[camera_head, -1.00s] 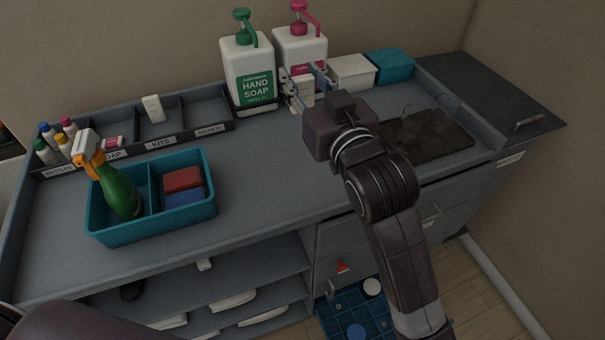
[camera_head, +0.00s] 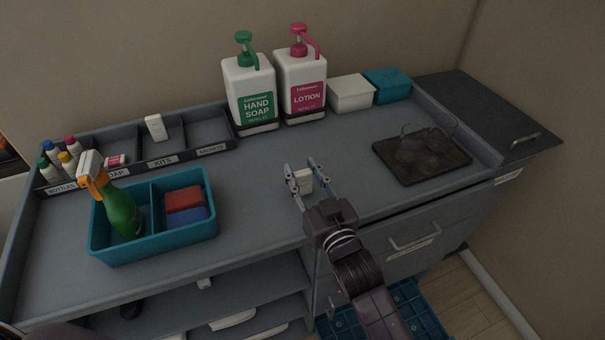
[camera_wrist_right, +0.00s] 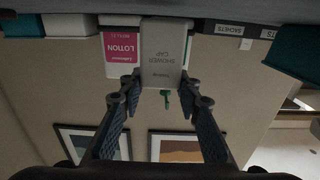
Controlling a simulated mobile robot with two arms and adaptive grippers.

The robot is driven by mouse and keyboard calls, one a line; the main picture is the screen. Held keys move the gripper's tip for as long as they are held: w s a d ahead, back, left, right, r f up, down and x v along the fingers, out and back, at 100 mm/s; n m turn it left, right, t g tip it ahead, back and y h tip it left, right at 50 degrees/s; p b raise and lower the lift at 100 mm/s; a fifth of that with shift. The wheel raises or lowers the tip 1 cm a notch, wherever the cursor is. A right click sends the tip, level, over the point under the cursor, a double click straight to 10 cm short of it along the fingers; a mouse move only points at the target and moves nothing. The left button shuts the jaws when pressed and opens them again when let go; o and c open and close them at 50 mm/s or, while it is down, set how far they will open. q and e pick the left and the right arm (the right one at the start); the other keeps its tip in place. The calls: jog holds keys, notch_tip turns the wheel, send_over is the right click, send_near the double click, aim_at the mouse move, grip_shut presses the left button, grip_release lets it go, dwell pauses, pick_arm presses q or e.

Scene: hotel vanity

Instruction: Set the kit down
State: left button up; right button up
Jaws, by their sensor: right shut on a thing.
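The kit is a small white box (camera_head: 303,183) over the middle of the grey counter (camera_head: 265,205). In the right wrist view, which is upside down, the box (camera_wrist_right: 166,60) reads "SHOWER CAP". My right gripper (camera_head: 302,172) has its fingers closed on the box's two sides. The right wrist view also shows the fingers (camera_wrist_right: 165,88) on either side of it. I cannot tell whether the box touches the counter. Another small white box (camera_head: 155,128) stands in the tray compartment labelled KITS (camera_head: 162,162). My left gripper is out of view.
A teal caddy (camera_head: 100,246) with a green spray bottle stands left. Hand soap (camera_head: 250,92) and lotion (camera_head: 300,85) pumps stand at the back, beside white (camera_head: 351,94) and teal (camera_head: 388,86) boxes. A dark tray (camera_head: 445,168) with glasses lies right. Counter around the held box is clear.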

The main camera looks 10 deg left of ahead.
jog(key=shift+f, duration=0.55)
jog(key=shift+f, duration=0.25)
jog(key=o, duration=0.7)
jog(key=shift+o, duration=0.2)
